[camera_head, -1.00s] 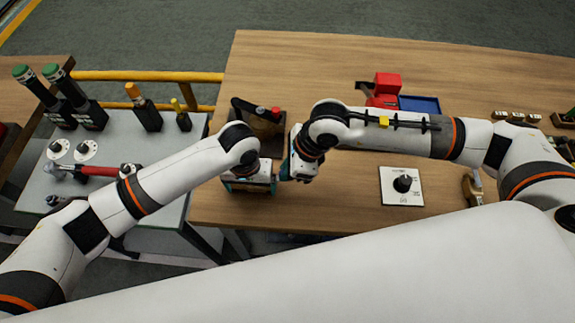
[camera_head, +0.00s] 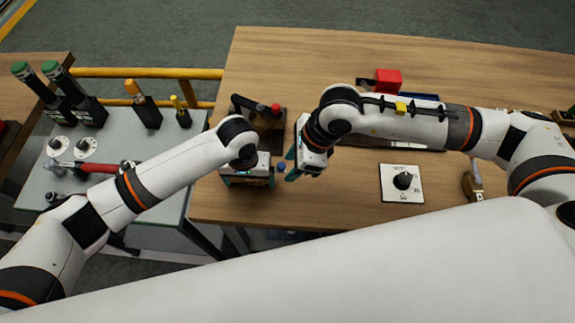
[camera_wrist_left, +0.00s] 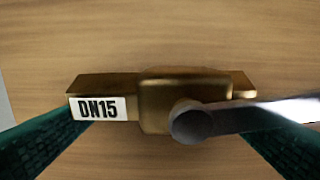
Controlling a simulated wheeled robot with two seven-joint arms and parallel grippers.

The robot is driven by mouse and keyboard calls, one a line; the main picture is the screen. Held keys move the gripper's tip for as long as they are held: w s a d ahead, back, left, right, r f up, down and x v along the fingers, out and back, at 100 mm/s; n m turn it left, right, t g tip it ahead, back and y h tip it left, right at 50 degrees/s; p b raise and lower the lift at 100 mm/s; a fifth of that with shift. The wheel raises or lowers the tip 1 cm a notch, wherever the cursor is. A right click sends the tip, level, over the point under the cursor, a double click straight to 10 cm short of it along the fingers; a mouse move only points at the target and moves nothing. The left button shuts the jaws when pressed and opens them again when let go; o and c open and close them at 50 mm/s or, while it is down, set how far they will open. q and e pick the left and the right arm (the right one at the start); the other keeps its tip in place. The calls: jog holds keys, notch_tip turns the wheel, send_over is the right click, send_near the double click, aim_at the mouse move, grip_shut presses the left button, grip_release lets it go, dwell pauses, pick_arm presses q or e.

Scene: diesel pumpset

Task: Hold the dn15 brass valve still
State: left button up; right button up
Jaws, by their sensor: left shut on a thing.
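The brass valve (camera_wrist_left: 180,88) lies across the left wrist view, with a white DN15 label on its left end and a grey lever reaching right. My left gripper (camera_wrist_left: 168,135) is shut on the valve, its green fingers on either side. In the head view my left gripper (camera_head: 248,187) is low over the wooden table, and its own body hides most of the valve. A small blue part (camera_head: 281,166) shows just right of it. My right gripper (camera_head: 296,176) is right of the blue part, apart from my left gripper; its finger opening cannot be made out.
A dark stand with a red knob (camera_head: 275,108) is behind my left gripper. A white plate with a black knob (camera_head: 402,184) and a brass item (camera_head: 472,186) lie to the right. A red box (camera_head: 387,80) is at the back. A grey side table (camera_head: 150,195) holds tools.

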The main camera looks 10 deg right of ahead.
pick_arm(q)
jog(key=shift+s+d, duration=0.1)
jog(key=shift+s, duration=0.15)
pick_arm(e)
jog(key=v, duration=0.8)
jog(key=shift+r, duration=0.15)
jog(key=shift+w, duration=0.15)
pick_arm(q)
jog(key=o, duration=1)
